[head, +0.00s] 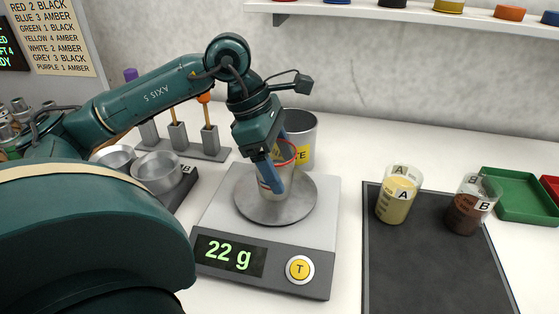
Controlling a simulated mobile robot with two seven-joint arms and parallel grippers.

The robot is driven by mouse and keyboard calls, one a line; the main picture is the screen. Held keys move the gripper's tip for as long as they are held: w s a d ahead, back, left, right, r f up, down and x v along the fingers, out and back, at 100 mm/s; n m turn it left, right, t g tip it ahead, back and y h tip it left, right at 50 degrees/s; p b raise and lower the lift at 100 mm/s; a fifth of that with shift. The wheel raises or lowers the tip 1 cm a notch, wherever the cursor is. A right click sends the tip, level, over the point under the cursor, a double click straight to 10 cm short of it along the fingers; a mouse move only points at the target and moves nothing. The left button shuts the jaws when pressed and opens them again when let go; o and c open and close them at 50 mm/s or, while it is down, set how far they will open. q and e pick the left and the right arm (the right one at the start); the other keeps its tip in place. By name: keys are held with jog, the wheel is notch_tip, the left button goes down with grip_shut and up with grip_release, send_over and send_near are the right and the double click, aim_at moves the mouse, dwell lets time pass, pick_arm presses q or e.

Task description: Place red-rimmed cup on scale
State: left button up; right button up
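The red-rimmed cup (287,157) is over the round metal pan of the scale (320,240), and its base appears to touch the pan. It looks clear and upright. The scale's display reads 22 g. My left gripper (275,165) reaches down from above with its blue fingers on either side of the cup, apparently shut on it. The front finger and the gripper body hide part of the cup. My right gripper is not in view.
A grey waste bin (303,137) stands right behind the scale. Metal bowls (157,172) sit to its left. Cup A (395,200) and cup B (466,212) stand on a dark mat (425,265) at right. A green tray (520,197) is farther right.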

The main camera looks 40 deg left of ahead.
pick_arm(q)
jog(key=shift+o, duration=1.4)
jog(key=shift+r, duration=0.1)
jog(key=shift+r+p, duration=0.3)
jog(key=p+v, duration=0.1)
jog(key=v, duration=0.9)
jog(key=shift+a+r, duration=0.15)
jog(key=shift+r, duration=0.2)
jog(key=shift+s+a+r, duration=0.2)
jog(key=shift+r, duration=0.2)
